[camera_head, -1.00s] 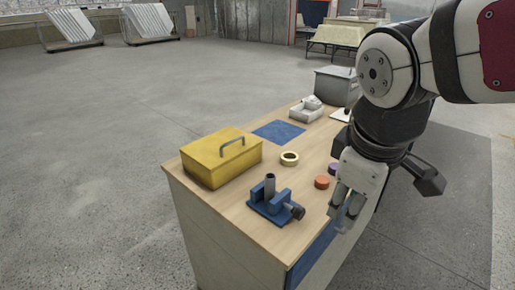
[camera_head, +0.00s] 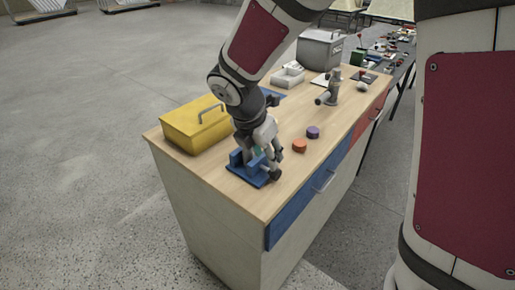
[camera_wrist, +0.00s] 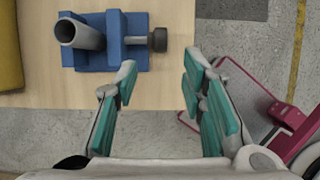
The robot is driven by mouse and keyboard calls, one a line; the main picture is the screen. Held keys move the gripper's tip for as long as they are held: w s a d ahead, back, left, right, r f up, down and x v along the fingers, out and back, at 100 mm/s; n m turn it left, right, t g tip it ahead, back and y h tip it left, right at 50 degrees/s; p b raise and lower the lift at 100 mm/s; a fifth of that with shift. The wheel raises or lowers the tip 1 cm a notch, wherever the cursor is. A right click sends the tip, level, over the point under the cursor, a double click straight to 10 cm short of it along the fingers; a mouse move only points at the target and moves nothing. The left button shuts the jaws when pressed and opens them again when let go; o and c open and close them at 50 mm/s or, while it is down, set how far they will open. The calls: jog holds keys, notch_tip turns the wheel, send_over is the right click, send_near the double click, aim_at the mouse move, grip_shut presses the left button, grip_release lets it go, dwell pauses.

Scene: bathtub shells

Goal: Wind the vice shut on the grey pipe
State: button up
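The blue vice (camera_head: 236,166) stands on the near left end of the wooden bench; it also shows in the wrist view (camera_wrist: 94,63). In the wrist view the hollow grey pipe (camera_wrist: 78,33) stands between the vice's blue jaws; whether both touch it I cannot tell. The vice's dark screw knob (camera_wrist: 158,40) sticks out to the right; it also shows in the head view (camera_head: 275,174). My gripper (camera_wrist: 158,77) is open and empty, its teal-padded fingers apart, just below the knob in the picture. In the head view my gripper (camera_head: 262,157) hides the pipe.
A yellow toolbox (camera_head: 195,125) stands left of the vice. An orange disc (camera_head: 299,146) and a purple disc (camera_head: 313,132) lie to the right. A grey fitting (camera_head: 331,90) and a grey box (camera_head: 320,50) stand farther back. The bench's front edge is close to the vice.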

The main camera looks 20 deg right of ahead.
aim_at(274, 173)
jog(key=b+x, duration=0.1)
jog(key=x, duration=0.9)
jog(key=shift+w+d+f, duration=0.1)
jog(key=shift+f, duration=0.1)
jog(key=shift+c, duration=0.6)
grip_shut()
